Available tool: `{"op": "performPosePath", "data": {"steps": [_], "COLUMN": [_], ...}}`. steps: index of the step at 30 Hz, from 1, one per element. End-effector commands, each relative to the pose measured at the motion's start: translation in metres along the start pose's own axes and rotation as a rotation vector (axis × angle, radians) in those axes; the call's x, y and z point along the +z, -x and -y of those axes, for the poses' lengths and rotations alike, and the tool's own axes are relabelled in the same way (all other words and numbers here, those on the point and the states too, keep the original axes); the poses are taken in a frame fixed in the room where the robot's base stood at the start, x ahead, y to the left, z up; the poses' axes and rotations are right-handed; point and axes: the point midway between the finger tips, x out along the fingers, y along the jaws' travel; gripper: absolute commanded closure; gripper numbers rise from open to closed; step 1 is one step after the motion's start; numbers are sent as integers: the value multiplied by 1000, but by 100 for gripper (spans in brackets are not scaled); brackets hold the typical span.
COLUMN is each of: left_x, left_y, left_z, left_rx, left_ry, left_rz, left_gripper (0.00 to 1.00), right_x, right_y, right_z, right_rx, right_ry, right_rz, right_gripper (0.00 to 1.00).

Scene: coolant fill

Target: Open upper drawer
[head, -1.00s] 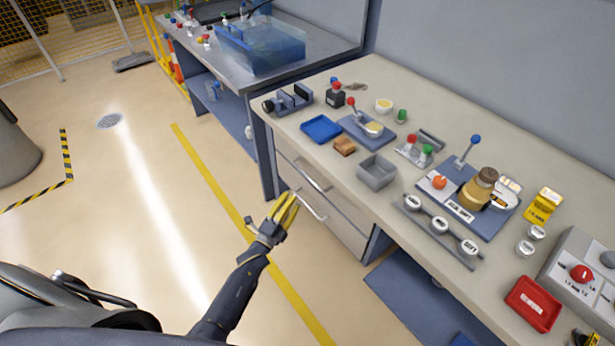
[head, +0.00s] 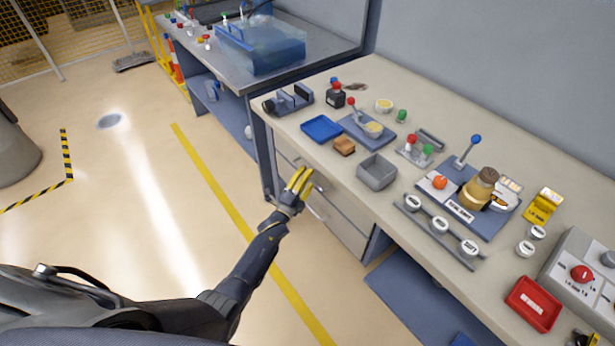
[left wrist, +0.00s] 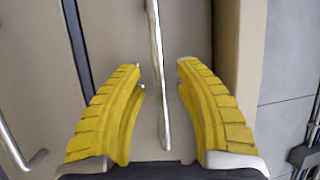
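The upper drawer (head: 345,203) is in the grey cabinet under the beige bench and looks closed. Its bar handle (left wrist: 157,80) runs between the yellow fingers of my left gripper (head: 301,180) in the left wrist view. That gripper (left wrist: 160,75) is open, with a visible gap between each finger and the bar. In the head view it hides much of the handle. The lower drawer's handle (left wrist: 20,150) shows at the left of the left wrist view, beyond the dark seam between the drawers. My right gripper is not in view.
Above the drawers, the bench top holds a blue tray (head: 321,129), a grey bin (head: 376,172), a brown block (head: 344,146) and several fixtures. A second bench with a blue transparent tank (head: 262,48) stands behind. The floor left of the cabinet is clear.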

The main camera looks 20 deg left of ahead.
Motion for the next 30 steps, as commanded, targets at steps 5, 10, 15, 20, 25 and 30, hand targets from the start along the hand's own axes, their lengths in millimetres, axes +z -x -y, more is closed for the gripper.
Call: {"op": "performPosePath", "data": {"steps": [5,10,15,20,25,30], "left_x": [0,0,0,0,0,0], "left_y": [0,0,0,0,0,0], "left_z": [0,0,0,0,0,1], "left_rx": [0,0,-1,-1,-1,-1], "left_ry": [0,0,0,0,0,0], "left_rz": [0,0,0,0,0,-1], "left_gripper": [68,75,95,100,100,100], "right_x": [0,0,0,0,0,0], "right_y": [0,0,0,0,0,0], "right_z": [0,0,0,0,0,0], "right_rx": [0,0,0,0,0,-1], "right_ry": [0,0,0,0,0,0], "right_rz": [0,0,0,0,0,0], "right_gripper": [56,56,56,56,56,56]}}
